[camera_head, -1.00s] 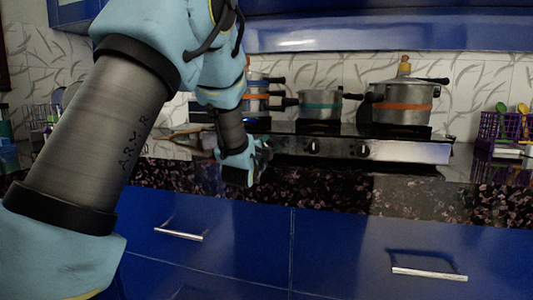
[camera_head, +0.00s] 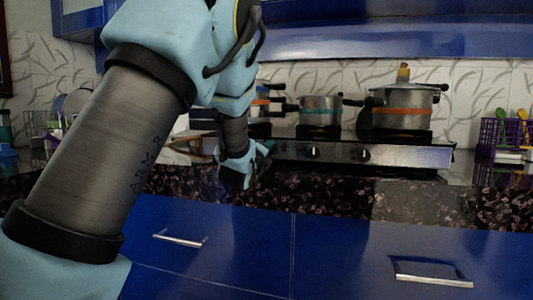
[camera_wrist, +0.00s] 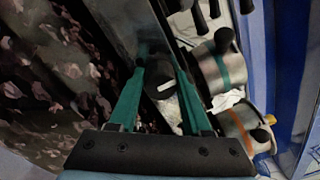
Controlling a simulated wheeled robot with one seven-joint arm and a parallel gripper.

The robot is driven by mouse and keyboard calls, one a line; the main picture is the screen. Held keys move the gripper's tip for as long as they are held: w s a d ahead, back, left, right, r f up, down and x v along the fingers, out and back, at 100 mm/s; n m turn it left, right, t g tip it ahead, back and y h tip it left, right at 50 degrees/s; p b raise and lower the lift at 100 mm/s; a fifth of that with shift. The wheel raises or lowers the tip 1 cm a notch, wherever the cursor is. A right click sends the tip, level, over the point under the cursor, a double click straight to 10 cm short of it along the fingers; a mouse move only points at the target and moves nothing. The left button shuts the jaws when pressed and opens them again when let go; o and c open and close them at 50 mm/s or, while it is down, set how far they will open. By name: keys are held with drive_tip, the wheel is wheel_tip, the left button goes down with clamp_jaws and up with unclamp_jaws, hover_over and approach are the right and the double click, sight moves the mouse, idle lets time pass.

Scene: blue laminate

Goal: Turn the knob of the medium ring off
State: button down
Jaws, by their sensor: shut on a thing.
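The stove's front panel (camera_head: 405,154) has two dark knobs in clear sight in the head view, a middle knob (camera_head: 313,152) and a right knob (camera_head: 362,155). My gripper (camera_head: 258,162) is at the panel's left end, left of both. In the wrist view my gripper's green fingers (camera_wrist: 160,66) stand on either side of a dark round knob (camera_wrist: 158,88) with a white mark, shut on it. My gripper hides this knob in the head view. Which ring it serves cannot be told.
A teal-banded pan (camera_head: 320,111) and an orange-banded pressure cooker (camera_head: 403,108) stand on the stove. Another banded pot (camera_head: 261,105) is partly behind my arm. A purple basket (camera_head: 500,134) stands at right. Drawers with handles (camera_head: 432,280) are below the dark counter.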

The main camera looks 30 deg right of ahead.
drive_tip(key=shift+m, duration=0.3)
drive_tip(key=shift+c, duration=1.8)
unclamp_jaws()
drive_tip(key=shift+s, duration=0.1)
drive_tip(key=v, duration=1)
drive_tip(key=shift+s+a, duration=0.2)
drive_tip(key=shift+a, duration=0.05)
